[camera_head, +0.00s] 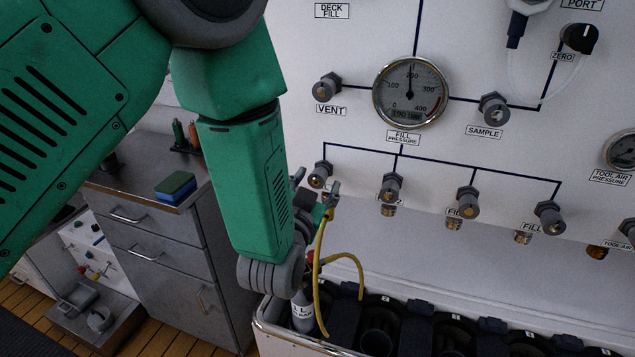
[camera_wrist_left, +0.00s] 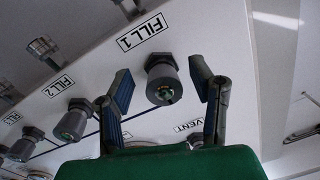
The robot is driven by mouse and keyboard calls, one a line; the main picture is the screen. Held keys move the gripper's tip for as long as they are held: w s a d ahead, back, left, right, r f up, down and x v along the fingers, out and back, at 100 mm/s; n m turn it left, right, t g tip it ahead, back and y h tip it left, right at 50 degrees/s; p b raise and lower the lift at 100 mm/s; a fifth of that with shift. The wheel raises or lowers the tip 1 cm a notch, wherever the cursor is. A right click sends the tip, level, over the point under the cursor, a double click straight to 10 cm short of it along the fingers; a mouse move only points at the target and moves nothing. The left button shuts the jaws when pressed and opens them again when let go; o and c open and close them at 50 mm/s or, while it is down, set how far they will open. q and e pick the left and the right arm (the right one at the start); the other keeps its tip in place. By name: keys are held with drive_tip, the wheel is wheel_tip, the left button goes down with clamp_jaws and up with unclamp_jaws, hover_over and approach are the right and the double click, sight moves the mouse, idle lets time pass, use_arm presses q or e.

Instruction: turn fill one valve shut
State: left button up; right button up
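The fill one valve (camera_head: 319,175) is a grey knob on the white panel, leftmost in the lower row. In the left wrist view the same fill one valve (camera_wrist_left: 163,82) shows beside its FILL 1 label (camera_wrist_left: 142,32). My left gripper (camera_head: 317,183) is at this valve, its fingers spread. In the wrist view the left gripper (camera_wrist_left: 161,78) has one finger on each side of the knob, with visible gaps, so it looks open. Its label is hidden by the gripper in the head view. My right gripper is not in view.
Other fill valves (camera_head: 466,202) continue to the right. The vent valve (camera_head: 327,87) and pressure gauge (camera_head: 410,93) are above. A yellow hose (camera_head: 318,270) hangs below the gripper, by a bottle (camera_head: 302,312) in the rack. A grey drawer cabinet (camera_head: 160,255) stands left.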

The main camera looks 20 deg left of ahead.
use_arm(q)
drive_tip(key=shift+r, duration=0.1)
drive_tip(key=shift+s, duration=0.1)
drive_tip(key=s, duration=1.1)
drive_tip(key=shift+s+d, duration=0.15)
drive_tip(key=shift+s, duration=0.2)
drive_tip(key=s+a+f+g+b, duration=0.1)
drive_tip(key=s+a+f+g, duration=0.15)
drive_tip(key=f, duration=0.45)
drive_tip(key=s+a+f+n+g, duration=0.1)
drive_tip(key=s+f+g, duration=0.15)
drive_tip(key=f, duration=0.45)
drive_tip(key=s+a+f+g+b, duration=0.1)
drive_tip(key=a+f+g, duration=0.15)
drive_tip(key=f, duration=0.35)
drive_tip(key=s+a+f+g, duration=0.2)
drive_tip(key=s+f+g, duration=0.3)
drive_tip(key=s, duration=0.4)
drive_tip(key=s+a+f+n+g+b, duration=0.1)
drive_tip(key=s+a+f+g, duration=0.2)
drive_tip(key=s+f+g, duration=0.2)
drive_tip(key=s+f, duration=0.3)
drive_tip(key=s, duration=0.1)
drive_tip(key=shift+a, duration=0.35)
